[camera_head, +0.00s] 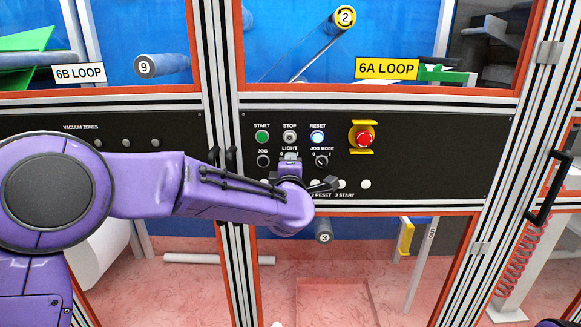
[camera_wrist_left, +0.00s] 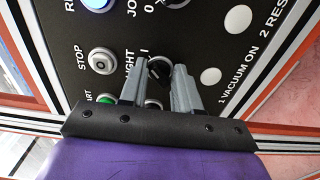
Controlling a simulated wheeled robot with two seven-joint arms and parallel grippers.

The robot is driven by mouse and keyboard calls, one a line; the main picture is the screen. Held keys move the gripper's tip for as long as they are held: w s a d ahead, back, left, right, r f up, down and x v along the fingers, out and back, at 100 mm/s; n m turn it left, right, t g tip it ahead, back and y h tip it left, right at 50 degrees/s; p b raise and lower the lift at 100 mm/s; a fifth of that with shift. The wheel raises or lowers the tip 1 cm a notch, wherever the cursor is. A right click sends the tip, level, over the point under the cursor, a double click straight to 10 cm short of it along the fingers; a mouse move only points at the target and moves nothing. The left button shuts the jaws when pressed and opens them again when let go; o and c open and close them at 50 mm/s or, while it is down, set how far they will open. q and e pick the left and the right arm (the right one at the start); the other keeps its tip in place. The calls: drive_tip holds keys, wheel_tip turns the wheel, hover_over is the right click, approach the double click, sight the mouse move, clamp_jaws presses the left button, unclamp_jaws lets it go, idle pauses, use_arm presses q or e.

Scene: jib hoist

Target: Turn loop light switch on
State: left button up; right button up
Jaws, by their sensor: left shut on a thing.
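The LIGHT switch, a black rotary knob (camera_wrist_left: 159,70), sits on the black control panel (camera_head: 430,155), between the fingers of my left gripper (camera_wrist_left: 158,88) in the left wrist view. My left gripper is shut on this knob. In the head view the gripper (camera_head: 291,156) covers the switch just under its LIGHT label, so the knob is hidden there. Part of the LIGHT label shows beside a finger in the wrist view. I cannot tell which position the knob points to. My right gripper is not in view.
A red emergency stop (camera_head: 363,138) is to the right. A black door handle (camera_head: 548,188) stands out at far right.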

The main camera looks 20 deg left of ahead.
use_arm(q)
drive_tip(key=o, duration=0.9)
drive_tip(key=shift+o, duration=0.2)
drive_tip(key=b+v, duration=0.3)
drive_tip(key=v, duration=0.7)
drive_tip(key=shift+s+b, duration=0.25)
drive_tip(key=shift+b, duration=0.05)
drive_tip(key=shift+d, duration=0.1)
